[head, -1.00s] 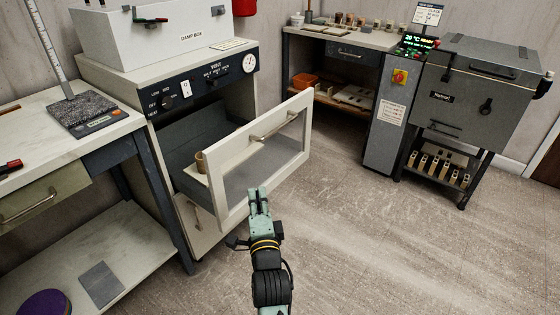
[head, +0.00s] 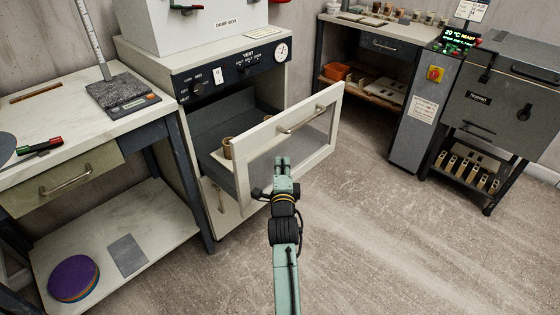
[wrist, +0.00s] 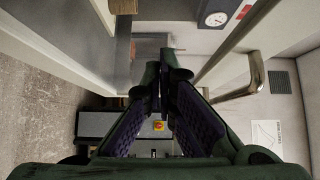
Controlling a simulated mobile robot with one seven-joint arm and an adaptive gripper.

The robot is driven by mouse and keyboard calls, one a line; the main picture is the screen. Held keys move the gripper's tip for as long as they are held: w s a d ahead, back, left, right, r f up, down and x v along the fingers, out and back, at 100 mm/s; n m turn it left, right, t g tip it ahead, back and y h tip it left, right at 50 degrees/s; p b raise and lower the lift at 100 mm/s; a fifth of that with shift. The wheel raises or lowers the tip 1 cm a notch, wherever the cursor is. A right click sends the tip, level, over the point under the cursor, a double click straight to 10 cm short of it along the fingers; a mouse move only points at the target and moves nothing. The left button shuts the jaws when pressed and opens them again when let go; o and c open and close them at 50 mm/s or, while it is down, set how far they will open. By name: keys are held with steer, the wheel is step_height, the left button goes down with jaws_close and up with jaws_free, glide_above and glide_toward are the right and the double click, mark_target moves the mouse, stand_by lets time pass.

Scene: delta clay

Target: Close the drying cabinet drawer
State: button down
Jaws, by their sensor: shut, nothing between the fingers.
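The drying cabinet (head: 185,72) stands at centre left with its drawer pulled out. The drawer front (head: 328,140) is a pale frame with a see-through panel and a metal bar handle (head: 302,120). The handle also shows at right in the wrist view (wrist: 254,78). A small tan cup-like piece (head: 227,148) stands inside the drawer. My gripper (head: 282,160) is shut and empty, below the handle and in front of the drawer front in the head view. Whether it touches the front, I cannot tell. In the wrist view, the fingers (wrist: 158,85) point away from the camera.
A lower cabinet door (head: 222,205) sits beneath the drawer. A workbench (head: 170,128) with a lower shelf stands at left. A kiln (head: 500,110) and its control post (head: 420,115) stand at right. The floor (head: 400,240) right of my arm is clear.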

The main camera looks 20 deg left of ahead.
steer(key=shift+w+a, duration=0.2)
steer(key=shift+a, duration=0.25)
steer(key=shift+a, duration=0.1)
steer(key=shift+w+a+f+b, duration=0.1)
steer(key=shift+a+b, duration=0.15)
steer(key=shift+b, duration=0.15)
steer(key=w+a+b, duration=0.4)
steer(key=a+b, duration=0.6)
steer(key=a, duration=0.2)
steer(key=w+a+b, duration=0.4)
steer(key=a+b, duration=0.6)
steer(key=a, duration=0.2)
steer(key=shift+w, duration=0.4)
steer(key=shift+a+r, duration=0.15)
steer(key=shift+r, duration=0.05)
